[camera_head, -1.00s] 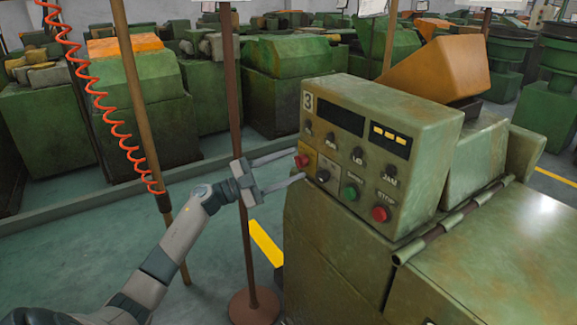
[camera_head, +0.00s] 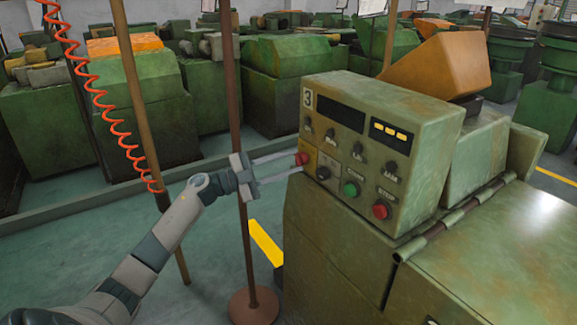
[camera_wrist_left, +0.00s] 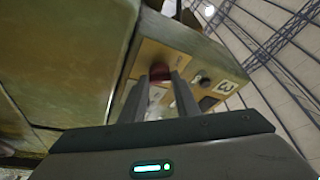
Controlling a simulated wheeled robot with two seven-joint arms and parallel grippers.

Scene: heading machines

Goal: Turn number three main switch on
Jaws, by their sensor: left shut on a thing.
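The machine marked 3 has a green control box (camera_head: 418,135) with a dark display, small knobs and buttons. A red switch knob (camera_head: 302,159) sits on a yellow plate at the box's left end; it also shows in the left wrist view (camera_wrist_left: 160,72). My left gripper (camera_head: 300,164) reaches in from the left with its two fingers at the red knob, one on each side, shut on it. In the left wrist view the fingertips (camera_wrist_left: 164,80) meet the knob and partly hide it. My right gripper is not in view.
A black selector (camera_head: 323,173), a green button (camera_head: 350,189) and a red stop button (camera_head: 380,210) sit close by on the panel. A brown pole (camera_head: 240,150) stands beside my left wrist. Other green machines fill the background.

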